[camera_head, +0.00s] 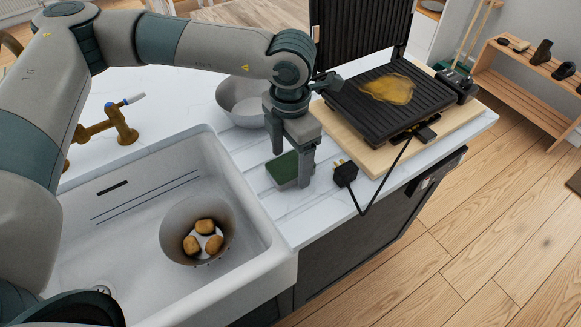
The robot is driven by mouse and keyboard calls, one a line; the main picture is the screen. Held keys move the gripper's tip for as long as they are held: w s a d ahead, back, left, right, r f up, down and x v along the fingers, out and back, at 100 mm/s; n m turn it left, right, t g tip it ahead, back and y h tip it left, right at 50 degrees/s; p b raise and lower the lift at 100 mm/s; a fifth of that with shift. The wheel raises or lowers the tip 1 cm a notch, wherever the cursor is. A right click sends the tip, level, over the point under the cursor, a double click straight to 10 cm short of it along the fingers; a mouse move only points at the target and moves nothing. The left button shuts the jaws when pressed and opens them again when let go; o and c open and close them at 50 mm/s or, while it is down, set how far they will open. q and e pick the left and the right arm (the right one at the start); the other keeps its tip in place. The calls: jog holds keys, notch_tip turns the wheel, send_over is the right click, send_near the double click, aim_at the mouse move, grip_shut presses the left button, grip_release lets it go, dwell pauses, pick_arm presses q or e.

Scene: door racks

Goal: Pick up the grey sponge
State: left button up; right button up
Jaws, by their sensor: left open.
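The sponge (282,171) lies on the white countertop, on the grooved part just right of the sink. Its top face looks green, with a thin greyish edge. My left gripper (291,168) points down right over it. Its fingers are apart: one comes down at the sponge's right end, the other shows behind its back edge. The near finger hides part of the sponge. I cannot tell whether the fingers touch it. My right gripper is not in view.
A white sink (265,262) holds a bowl (172,240) with several potatoes. A grey bowl (232,103) stands behind the gripper. An open black grill (365,115) sits on a wooden board (335,130) at right. Its plug (345,173) and cable lie close to the gripper. A brass tap (115,125) is at left.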

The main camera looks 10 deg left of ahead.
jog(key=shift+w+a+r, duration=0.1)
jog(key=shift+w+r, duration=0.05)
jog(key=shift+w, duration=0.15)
pick_arm(q)
jog(key=c, duration=1.1)
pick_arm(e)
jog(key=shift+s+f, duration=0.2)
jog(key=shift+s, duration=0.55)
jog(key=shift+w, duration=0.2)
